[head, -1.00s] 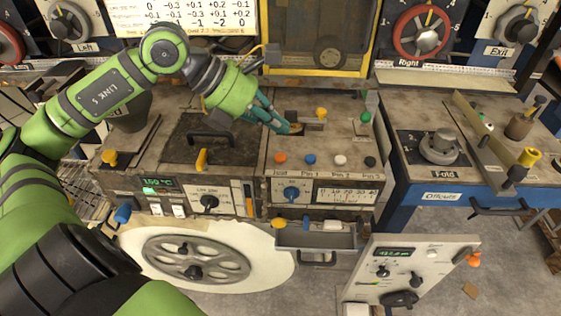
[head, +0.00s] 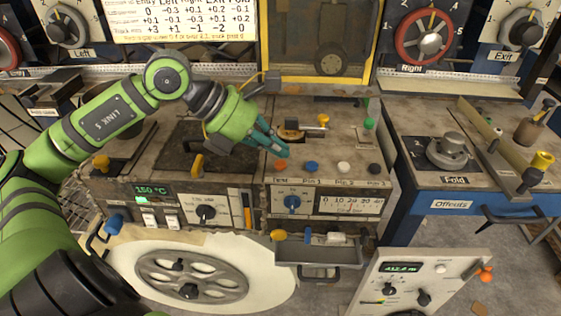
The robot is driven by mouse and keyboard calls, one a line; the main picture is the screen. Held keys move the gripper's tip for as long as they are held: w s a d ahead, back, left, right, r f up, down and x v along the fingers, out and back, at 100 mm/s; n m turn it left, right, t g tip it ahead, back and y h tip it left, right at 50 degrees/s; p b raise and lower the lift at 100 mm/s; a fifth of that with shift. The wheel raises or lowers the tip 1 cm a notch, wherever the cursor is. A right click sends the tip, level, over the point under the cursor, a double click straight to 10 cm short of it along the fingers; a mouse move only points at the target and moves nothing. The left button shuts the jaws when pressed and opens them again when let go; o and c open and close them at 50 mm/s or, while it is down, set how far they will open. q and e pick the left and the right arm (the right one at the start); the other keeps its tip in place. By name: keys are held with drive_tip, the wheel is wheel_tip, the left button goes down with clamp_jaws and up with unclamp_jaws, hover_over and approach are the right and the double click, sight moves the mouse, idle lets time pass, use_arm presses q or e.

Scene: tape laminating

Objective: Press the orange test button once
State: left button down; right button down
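The orange button (head: 281,165) is at the left end of a row of round buttons on the front edge of the middle machine's top. My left gripper (head: 282,151) reaches in from the left with teal fingers close together, shut and apparently empty. Its fingertips are just behind and above the orange button. I cannot tell whether they touch it. My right gripper is not in view.
Blue (head: 311,167), white (head: 343,168) and black (head: 375,169) buttons continue the row to the right. A yellow-knobbed lever (head: 323,119) and a green knob (head: 369,123) stand behind it. A grey tray (head: 318,254) juts out below.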

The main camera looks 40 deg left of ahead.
sight(276, 163)
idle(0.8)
use_arm(q)
drive_tip(key=shift+f+b, duration=0.45)
drive_tip(key=shift+b, duration=0.2)
drive_tip(key=shift+f+b, duration=0.55)
drive_tip(key=shift+b, duration=0.15)
idle(0.5)
drive_tip(key=shift+r, duration=0.1)
drive_tip(key=shift+r+p, duration=0.65)
drive_tip(key=shift+r, duration=0.25)
drive_tip(key=shift+r, duration=0.1)
wheel_tip(276, 163, up, 5)
drive_tip(key=p, duration=0.4)
idle(0.3)
